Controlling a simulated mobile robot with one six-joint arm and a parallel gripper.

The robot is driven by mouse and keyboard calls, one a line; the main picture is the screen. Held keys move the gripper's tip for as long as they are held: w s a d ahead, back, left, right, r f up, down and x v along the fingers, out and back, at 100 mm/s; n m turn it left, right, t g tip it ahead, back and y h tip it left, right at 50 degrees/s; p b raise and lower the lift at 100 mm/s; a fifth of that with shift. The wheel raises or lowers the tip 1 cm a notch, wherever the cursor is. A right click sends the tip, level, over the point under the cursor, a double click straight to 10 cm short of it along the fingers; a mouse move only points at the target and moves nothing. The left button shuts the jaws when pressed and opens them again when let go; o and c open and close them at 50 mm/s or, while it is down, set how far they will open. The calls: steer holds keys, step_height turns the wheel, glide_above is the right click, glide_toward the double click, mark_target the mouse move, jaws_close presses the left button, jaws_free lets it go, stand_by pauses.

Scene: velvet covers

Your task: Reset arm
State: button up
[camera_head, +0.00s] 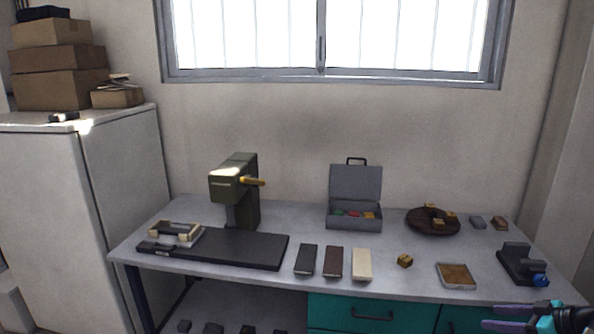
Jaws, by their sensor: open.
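My gripper (490,316) shows at the bottom right corner, in front of the table's right front edge. Its two purple-tinted fingers point left with a gap between them, and nothing is seen between them. Part of my dark arm with blue parts is cut off by the right and lower picture edges. In the picture, the gripper appears below the black device with a blue knob (517,262) at the table's right end.
The grey table (300,225) holds an olive machine (236,190), a black board (235,248), three upright blocks (333,262), a small gold cube (404,260), a square tray (441,285), an open case (354,185) and a round dark plate (418,225). A white cabinet (60,190) stands left.

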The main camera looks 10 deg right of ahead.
steer(key=w+a+f+n+g+y, duration=0.2)
steer(key=w+a+f, duration=0.35)
steer(key=a, duration=0.45)
steer(key=w+a+f+n+g+y, duration=0.1)
steer(key=w+a+f+y, duration=0.1)
steer(key=w+a+f, duration=0.5)
steer(key=s+a+f+n+g+y, duration=0.1)
steer(key=a+f+g, duration=0.35)
steer(key=a, duration=0.75)
steer(key=s+a+f+n+g, duration=0.1)
steer(key=a+f, duration=0.6)
steer(key=a, duration=0.5)
steer(key=s+a+f+g+h, duration=0.2)
steer(key=s+a+f+g, duration=0.4)
steer(key=s+a+f, duration=0.8)
steer(key=s+a+f+m+g+h, duration=0.2)
steer(key=s+f+h, duration=0.25)
steer(key=s, duration=0.55)
steer(key=s+d+f+m+h, duration=0.2)
steer(key=s+d+m+h, duration=0.1)
steer(key=d+m, duration=0.3)
steer(key=shift+f+m, duration=0.3)
steer(key=shift+m, duration=0.4)
